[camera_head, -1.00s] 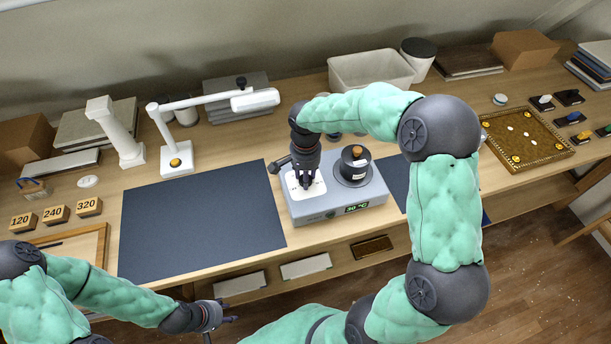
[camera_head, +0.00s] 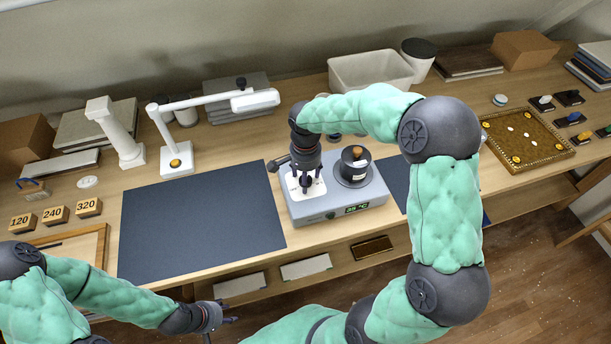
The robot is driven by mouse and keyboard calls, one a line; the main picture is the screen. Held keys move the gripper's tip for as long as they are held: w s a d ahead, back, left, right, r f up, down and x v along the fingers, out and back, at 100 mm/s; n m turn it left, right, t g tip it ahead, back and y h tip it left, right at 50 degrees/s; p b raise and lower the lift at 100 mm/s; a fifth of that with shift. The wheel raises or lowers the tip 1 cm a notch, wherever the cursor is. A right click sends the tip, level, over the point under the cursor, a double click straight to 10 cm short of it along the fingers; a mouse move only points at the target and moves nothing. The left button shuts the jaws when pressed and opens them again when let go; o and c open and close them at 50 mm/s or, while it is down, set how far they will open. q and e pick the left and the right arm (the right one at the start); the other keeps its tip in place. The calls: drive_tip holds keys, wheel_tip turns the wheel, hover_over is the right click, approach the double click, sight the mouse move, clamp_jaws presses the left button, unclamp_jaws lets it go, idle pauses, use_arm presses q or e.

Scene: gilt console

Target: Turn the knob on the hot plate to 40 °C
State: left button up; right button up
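The grey hot plate (camera_head: 370,203) stands on the bench in the middle. Its green display (camera_head: 357,209) reads 35 °C.
A dark mat (camera_head: 190,220) lies left of the hot plate. A white lamp (camera_head: 177,160), a white column (camera_head: 115,130) and number blocks (camera_head: 55,215) stand farther left. A white bin (camera_head: 370,70) is behind, and a framed board (camera_head: 530,138) lies at right.

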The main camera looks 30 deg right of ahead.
wheel_tip(320, 180, up, 12)
idle(0.6)
idle(0.5)
